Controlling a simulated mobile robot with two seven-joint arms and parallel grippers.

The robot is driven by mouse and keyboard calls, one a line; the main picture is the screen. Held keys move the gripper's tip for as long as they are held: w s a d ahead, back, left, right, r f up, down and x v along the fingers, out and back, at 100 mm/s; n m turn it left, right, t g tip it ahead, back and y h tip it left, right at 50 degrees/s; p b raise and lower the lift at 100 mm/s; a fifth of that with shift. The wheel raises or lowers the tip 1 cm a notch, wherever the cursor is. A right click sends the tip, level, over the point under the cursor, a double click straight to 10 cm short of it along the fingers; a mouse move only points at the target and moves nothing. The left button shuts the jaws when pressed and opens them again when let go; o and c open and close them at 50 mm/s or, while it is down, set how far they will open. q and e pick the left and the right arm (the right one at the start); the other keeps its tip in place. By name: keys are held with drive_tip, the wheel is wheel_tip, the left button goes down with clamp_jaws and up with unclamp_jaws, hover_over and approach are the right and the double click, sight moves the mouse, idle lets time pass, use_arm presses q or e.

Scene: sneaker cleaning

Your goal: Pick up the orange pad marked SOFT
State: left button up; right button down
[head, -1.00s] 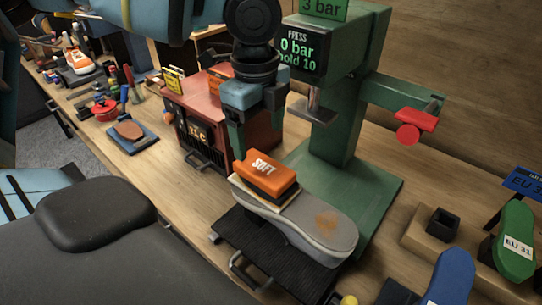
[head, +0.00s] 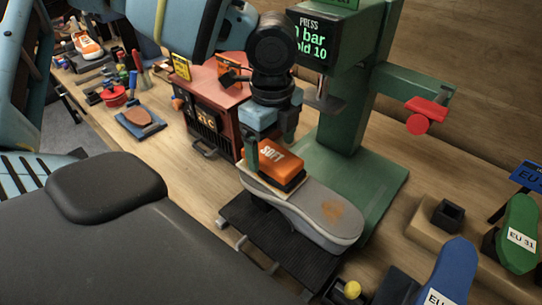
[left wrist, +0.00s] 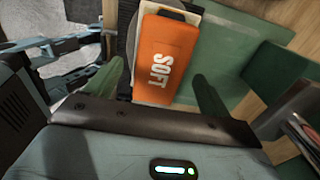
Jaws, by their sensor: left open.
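The orange pad (head: 280,164) marked SOFT lies on a pale board on top of a grey shoe sole (head: 318,212). My left gripper (head: 268,147) is open above the pad, fingers pointing down, with one finger seen along the pad's left side. In the left wrist view the pad (left wrist: 166,58) lies ahead, between the lines of the two green fingertips (left wrist: 156,86). I cannot tell how far the fingertips are above the pad. My right gripper is not in view.
A green press (head: 350,110) stands just behind the sole, with a red handle (head: 427,108) at right. A red oven-like box (head: 205,100) is left of the gripper. Blue (head: 452,272) and green (head: 518,232) sole forms stand at lower right. Bare wood shows left of the sole.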

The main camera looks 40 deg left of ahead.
use_arm(q)
drive_tip(key=shift+f, duration=0.85)
drive_tip(key=c, duration=1.1)
drive_tip(key=shift+r, duration=0.1)
drive_tip(key=shift+r, duration=0.5)
wheel_tip(320, 180, up, 2)
drive_tip(key=shift+w, duration=0.1)
drive_tip(key=shift+s+d+r, duration=0.25)
drive_tip(key=shift+s+d, duration=0.05)
drive_tip(key=shift+s, duration=0.35)
drive_tip(key=s+d, duration=0.2)
drive_tip(key=s, duration=0.2)
drive_tip(key=s+d+r, duration=0.1)
drive_tip(key=s+d, duration=0.1)
drive_tip(key=s, duration=0.2)
drive_tip(key=s+d+b, duration=0.1)
drive_tip(key=s+d, duration=0.1)
drive_tip(key=s, duration=0.3)
drive_tip(key=shift+s+d+r, duration=0.1)
drive_tip(key=shift+d+r, duration=0.1)
drive_tip(key=shift+d, duration=0.15)
